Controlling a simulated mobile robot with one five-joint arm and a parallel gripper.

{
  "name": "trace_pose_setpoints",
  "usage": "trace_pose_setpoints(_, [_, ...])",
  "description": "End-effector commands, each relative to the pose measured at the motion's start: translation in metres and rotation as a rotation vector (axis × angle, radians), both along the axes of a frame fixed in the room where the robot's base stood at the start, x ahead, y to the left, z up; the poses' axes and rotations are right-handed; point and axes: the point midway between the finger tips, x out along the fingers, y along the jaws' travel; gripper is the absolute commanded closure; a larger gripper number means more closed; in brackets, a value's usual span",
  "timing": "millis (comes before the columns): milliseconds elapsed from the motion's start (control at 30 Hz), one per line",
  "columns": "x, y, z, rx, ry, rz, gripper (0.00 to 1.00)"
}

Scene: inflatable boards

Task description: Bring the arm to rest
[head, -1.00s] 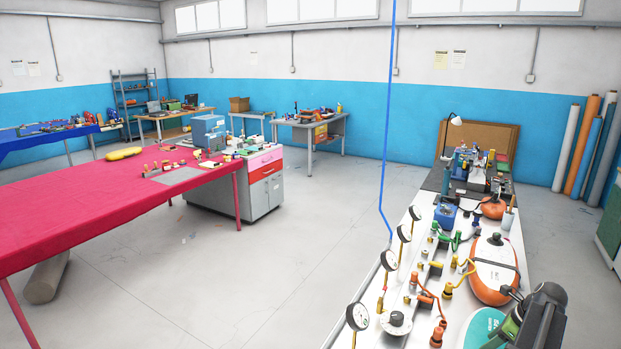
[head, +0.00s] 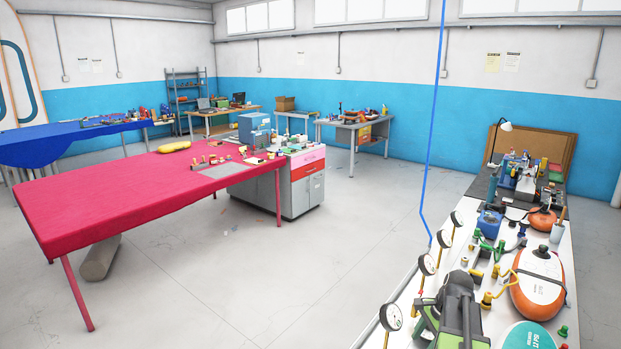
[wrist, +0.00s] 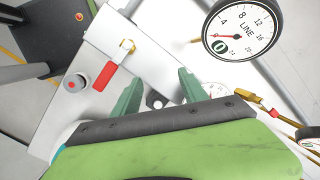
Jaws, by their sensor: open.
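The fingertips are not clear there.
Dial gauges (head: 391,317) stand along the bench's left edge. An orange-and-white pump (head: 538,285) and a teal disc (head: 527,336) lie to the right. A blue line (head: 432,130) hangs down to the bench. A pink table (head: 120,205) stands further left.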

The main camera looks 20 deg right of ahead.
Motion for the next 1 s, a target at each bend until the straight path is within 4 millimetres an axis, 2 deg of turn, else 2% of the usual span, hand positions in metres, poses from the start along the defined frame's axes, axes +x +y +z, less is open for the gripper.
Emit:
trace_pose_setpoints(33, [0.013,0.049,-0.001,-0.031,0.0,0.179,0.49])
trace_pose_setpoints(67, [0.02,0.074,-0.002,-0.051,0.0,0.288,0.49])
trace_pose_setpoints(100, [0.027,0.107,-0.003,-0.076,-0.002,0.432,0.49])
trace_pose_setpoints(167, [0.034,0.157,-0.004,-0.113,-0.004,0.653,0.49])
trace_pose_setpoints(200, [0.036,0.19,-0.004,-0.138,-0.006,0.802,0.49])
trace_pose_setpoints(300, [0.034,0.262,-0.005,-0.189,-0.011,1.142,0.49])
trace_pose_setpoints(400, [0.027,0.312,-0.006,-0.225,-0.015,1.4,0.49])
trace_pose_setpoints(500, [0.022,0.341,-0.006,-0.246,-0.018,1.555,0.49])
trace_pose_setpoints(600, [0.02,0.348,-0.006,-0.255,-0.018,1.615,0.49])
trace_pose_setpoints(1000, [0.02,0.348,-0.006,-0.254,-0.018,1.617,0.49])
